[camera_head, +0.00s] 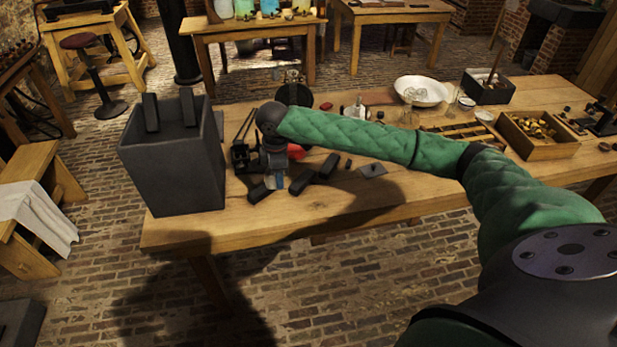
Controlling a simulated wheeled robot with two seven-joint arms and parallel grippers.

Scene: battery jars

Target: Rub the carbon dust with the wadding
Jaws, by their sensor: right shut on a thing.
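My right arm reaches in from the right across the table. Its gripper (275,181) points down at the front left part of the table and is shut on a small pale thing at its tips, which looks like the wadding but is mostly hidden. Dark blocks lie close around it: one at its left (259,191), one at its right (301,180) and one farther right (328,166). A small grey sheet (373,171) with a dark spot lies farther right. I cannot make out the carbon dust with certainty. My left gripper is not in view.
A tall grey jar (172,165) with dark plates stands at the table's left end. A white bowl (421,92), a dark box (487,87) and a wooden box (538,136) stand to the right. The wooden table (330,212) is bare along its front edge.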

